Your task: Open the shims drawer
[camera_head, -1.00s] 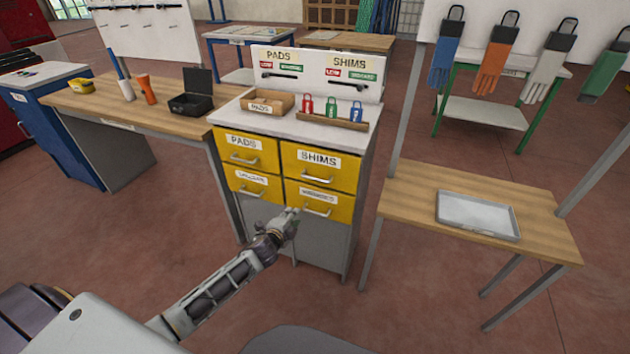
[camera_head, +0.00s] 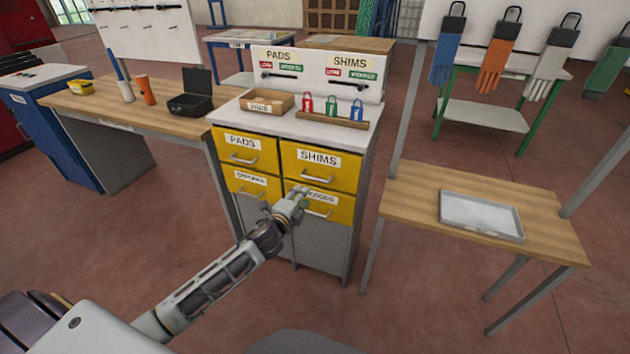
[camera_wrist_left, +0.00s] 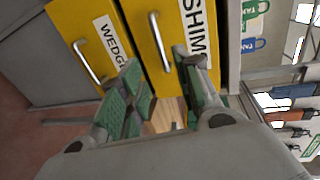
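The shims drawer (camera_head: 318,167) is the yellow upper right drawer of the cabinet, labelled SHIMS, and it looks shut. Its metal handle (camera_head: 316,179) runs across its front. In the left wrist view the shims drawer (camera_wrist_left: 172,25) lies ahead, and its handle (camera_wrist_left: 159,42) shows between my fingertips. My left gripper (camera_head: 303,194) is just below and in front of that handle, over the top of the lower right drawer (camera_head: 335,208). In the wrist view my left gripper (camera_wrist_left: 160,85) has its green-padded fingers apart with nothing held. Contact with the handle cannot be told. My right gripper is not in view.
The pads drawer (camera_head: 246,152) and another yellow drawer (camera_head: 250,185) are on the left side of the cabinet. A wooden table with a grey tray (camera_head: 480,215) stands to the right. The floor before the cabinet is clear.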

